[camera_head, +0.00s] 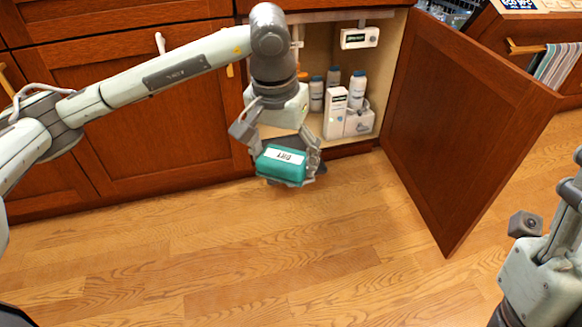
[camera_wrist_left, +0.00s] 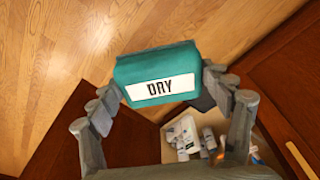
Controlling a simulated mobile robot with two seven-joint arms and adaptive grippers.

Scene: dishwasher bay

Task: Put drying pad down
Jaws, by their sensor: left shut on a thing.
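The drying pad (camera_head: 281,165) is a teal block with a white label. My left gripper (camera_head: 280,158) is shut on it and holds it in the air in front of the open cabinet. In the left wrist view, the pad (camera_wrist_left: 158,68) sits between the fingertips (camera_wrist_left: 160,88), and its label reads "DRY". My right arm shows at the right edge of the head view, but its fingers cannot be made out clearly.
The open cabinet (camera_head: 318,125) holds several white bottles and a white box (camera_head: 335,112). Its wooden door (camera_head: 455,120) stands swung out to the right. Striped towels (camera_head: 556,65) hang at the upper right. The wooden floor (camera_head: 250,260) in front is clear.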

